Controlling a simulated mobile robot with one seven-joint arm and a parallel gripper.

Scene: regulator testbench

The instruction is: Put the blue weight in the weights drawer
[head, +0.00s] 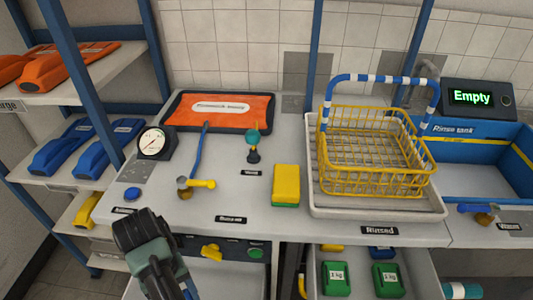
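An open drawer (408,272) below the counter at the lower right holds green weights with white labels, one green weight (335,278) at left and another green weight (386,280) at right. Behind them, partly hidden under the counter edge, are a blue block (381,252), which looks like the blue weight, and a yellow block (332,247). My gripper (140,228) is at the lower left, in front of the counter and well left of this drawer. Its fingers are dark and seen at an angle. I cannot tell whether it is open or holds anything.
The counter (225,205) carries a gauge (153,143), an orange tray (220,112), a yellow-green sponge (286,184) and a yellow wire basket (372,150) in a white tray. A blue rinse tank (462,140) is at right. Shelves with blue tools (65,147) stand left.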

